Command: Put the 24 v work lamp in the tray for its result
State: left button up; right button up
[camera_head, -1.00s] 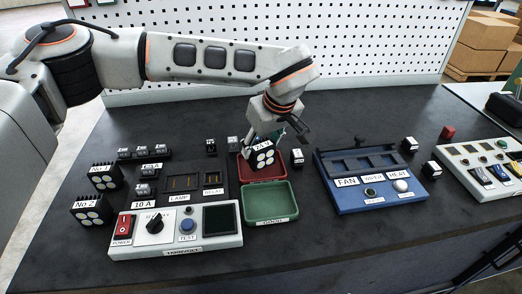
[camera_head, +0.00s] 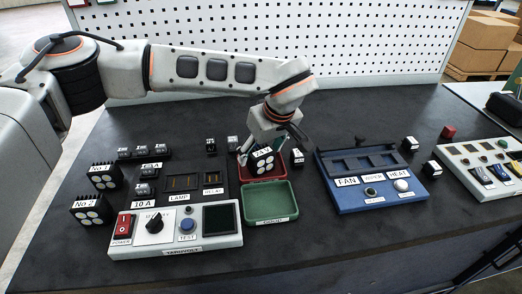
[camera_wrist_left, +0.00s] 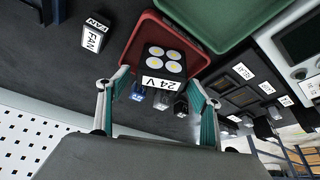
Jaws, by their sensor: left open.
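The 24 V work lamp (camera_head: 262,161), a black block with several round white lights and a "24 V" label, is in the red tray (camera_head: 282,174). The left wrist view also shows the lamp (camera_wrist_left: 164,65) over the red tray's floor (camera_wrist_left: 140,45). My left gripper (camera_head: 273,150) is just above and behind it. Its fingers are spread on either side of the lamp, with visible gaps in the left wrist view (camera_wrist_left: 158,88). The green tray (camera_head: 270,204), labelled GOOD, is empty in front of the red one. The red tray's label is hidden. My right gripper is out of view.
A blue fixture (camera_head: 375,195) is on the right. A small FAN block (camera_head: 297,157) stands close to the gripper.

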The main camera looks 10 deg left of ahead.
pick_arm(q)
jog(key=v, duration=1.2)
